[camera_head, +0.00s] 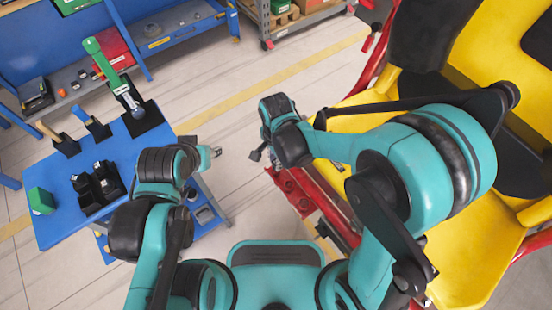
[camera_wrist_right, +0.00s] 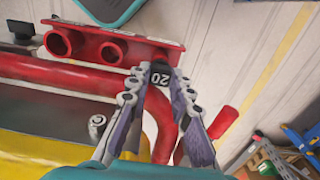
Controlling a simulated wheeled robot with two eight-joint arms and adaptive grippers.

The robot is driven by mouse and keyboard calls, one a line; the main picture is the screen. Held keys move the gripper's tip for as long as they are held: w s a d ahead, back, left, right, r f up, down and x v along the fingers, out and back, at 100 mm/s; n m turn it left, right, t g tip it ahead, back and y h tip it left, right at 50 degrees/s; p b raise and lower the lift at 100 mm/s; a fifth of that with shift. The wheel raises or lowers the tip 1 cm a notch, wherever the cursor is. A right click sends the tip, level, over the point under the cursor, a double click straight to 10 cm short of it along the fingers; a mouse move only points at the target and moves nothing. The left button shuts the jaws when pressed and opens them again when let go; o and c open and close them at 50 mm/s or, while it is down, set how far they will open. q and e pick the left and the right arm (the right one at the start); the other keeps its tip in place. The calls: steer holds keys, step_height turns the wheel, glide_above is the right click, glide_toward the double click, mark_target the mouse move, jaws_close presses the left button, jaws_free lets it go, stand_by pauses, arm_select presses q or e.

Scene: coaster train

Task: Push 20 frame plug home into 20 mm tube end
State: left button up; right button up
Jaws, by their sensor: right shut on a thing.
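My right gripper (camera_wrist_right: 157,82) is shut on a small black plug (camera_wrist_right: 160,75) marked 20, held between its fingertips in the right wrist view. A red plate with tube ends (camera_wrist_right: 90,30) lies just beyond it. A large tube end (camera_wrist_right: 60,43) and a middle one (camera_wrist_right: 112,53) show as open holes to the left. The plug lies over the right part of the plate and hides what is behind it; I cannot tell how deep it sits. In the head view my right gripper (camera_head: 258,153) is beside the red frame (camera_head: 298,190). My left gripper (camera_head: 214,152) is near the blue table; its jaws are unclear.
A blue table (camera_head: 60,225) at the left holds black holders (camera_head: 98,187), a green block (camera_head: 41,200) and a green-handled tool (camera_head: 100,60). A yellow coaster car (camera_head: 465,260) stands at the right. Bare floor (camera_head: 235,195) lies between table and car.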

steer(key=shift+f+b, duration=0.75)
steer(key=shift+f, duration=0.15)
steer(key=o, duration=1.8)
steer(key=shift+r, duration=0.1)
steer(key=shift+r+p, duration=2.85)
steer(key=shift+r, duration=0.65)
